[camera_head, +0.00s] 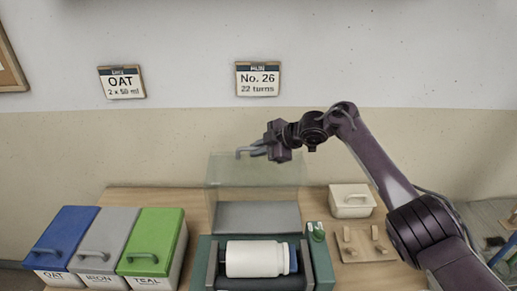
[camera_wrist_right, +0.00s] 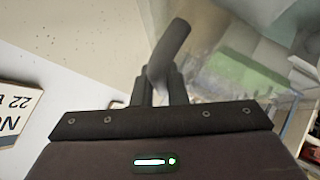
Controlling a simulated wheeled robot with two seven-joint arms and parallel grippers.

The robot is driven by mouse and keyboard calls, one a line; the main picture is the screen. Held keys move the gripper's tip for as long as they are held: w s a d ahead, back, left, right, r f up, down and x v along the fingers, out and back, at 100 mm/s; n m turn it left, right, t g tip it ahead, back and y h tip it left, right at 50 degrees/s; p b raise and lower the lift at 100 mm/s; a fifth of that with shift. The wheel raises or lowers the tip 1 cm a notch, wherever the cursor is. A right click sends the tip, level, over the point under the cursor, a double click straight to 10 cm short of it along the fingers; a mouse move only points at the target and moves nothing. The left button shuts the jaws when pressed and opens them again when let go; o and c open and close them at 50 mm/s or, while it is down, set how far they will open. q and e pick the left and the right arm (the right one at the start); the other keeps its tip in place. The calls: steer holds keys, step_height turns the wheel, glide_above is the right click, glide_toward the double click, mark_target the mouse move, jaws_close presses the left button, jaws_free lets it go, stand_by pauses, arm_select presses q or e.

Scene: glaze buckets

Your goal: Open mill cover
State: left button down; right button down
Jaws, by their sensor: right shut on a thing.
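The mill (camera_head: 205,262) is a dark green machine at the front middle of the table, with a white jar (camera_head: 255,259) with a blue end lying in it. Its clear cover (camera_head: 225,172) stands raised, roughly upright, behind the jar. My right gripper (camera_head: 258,151) is at the cover's top edge, shut on the grey cover handle (camera_head: 243,152). In the right wrist view the handle (camera_wrist_right: 175,42) sticks out between the fingers (camera_wrist_right: 161,88), and the clear cover is blurred beyond. My left gripper is not in view.
Blue (camera_head: 63,236), grey (camera_head: 106,237) and green (camera_head: 152,238) lidded buckets stand to the left. A cream lidded box (camera_head: 351,202) and a wooden board (camera_head: 350,252) with pegs are at right. Wall cards read OAT (camera_head: 122,82) and No. 26 (camera_head: 258,79).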

steer(key=c, duration=1.7)
jaws_free()
steer(key=shift+c, duration=0.2)
steer(key=shift+r, duration=0.1)
steer(key=b+v, duration=0.2)
steer(key=v, duration=0.5)
steer(key=shift+d, duration=0.1)
steer(key=shift+s+d+r, duration=0.2)
